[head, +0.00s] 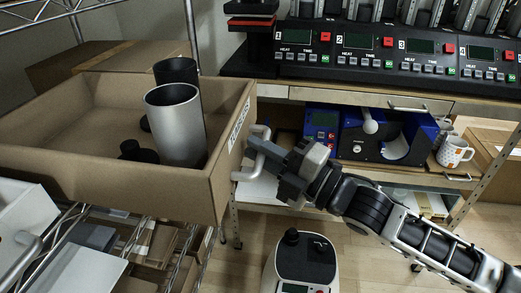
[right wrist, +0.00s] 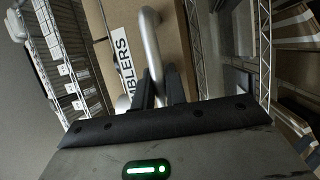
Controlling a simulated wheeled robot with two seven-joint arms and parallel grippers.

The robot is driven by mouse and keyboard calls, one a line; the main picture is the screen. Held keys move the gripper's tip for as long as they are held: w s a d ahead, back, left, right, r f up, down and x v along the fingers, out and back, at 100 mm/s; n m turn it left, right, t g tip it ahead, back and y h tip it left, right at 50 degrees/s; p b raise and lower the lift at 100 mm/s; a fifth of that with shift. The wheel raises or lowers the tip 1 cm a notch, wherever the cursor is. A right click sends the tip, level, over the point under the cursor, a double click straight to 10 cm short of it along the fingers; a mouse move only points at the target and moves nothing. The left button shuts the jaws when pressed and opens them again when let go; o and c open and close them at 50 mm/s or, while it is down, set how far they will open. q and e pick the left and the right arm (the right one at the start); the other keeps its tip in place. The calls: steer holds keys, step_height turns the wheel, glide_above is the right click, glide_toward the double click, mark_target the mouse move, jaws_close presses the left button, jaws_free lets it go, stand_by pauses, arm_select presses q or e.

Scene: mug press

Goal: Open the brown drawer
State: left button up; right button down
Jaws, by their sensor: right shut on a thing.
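The brown drawer (head: 120,190) is an open-topped box at the left of the head view, its inside visible. Its label side (right wrist: 172,40) faces my right gripper. A grey bar handle (head: 247,174) is on that side; it also shows in the right wrist view (right wrist: 150,35). My right gripper (head: 262,146) is shut on the handle, with the two dark fingers on either side of the bar. A silver tumbler (head: 176,125) and a darker one (head: 175,70) stand inside the drawer, beside a small black lid-like piece (head: 137,152). My left gripper is not in view.
A wire rack (head: 150,240) is below the drawer. A white drawer-like box (head: 22,215) is at the lower left. A bench with black mug presses (head: 385,50) stands at the back, with a blue machine (head: 370,135) below. A white device (head: 300,265) stands low in front.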

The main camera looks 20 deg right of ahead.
steer(key=c, duration=1.7)
jaws_free()
steer(key=b+v, duration=0.1)
steer(key=v, duration=1.5)
steer(key=shift+r+b, duration=0.1)
steer(key=shift+b, duration=0.25)
steer(key=shift+w, duration=0.1)
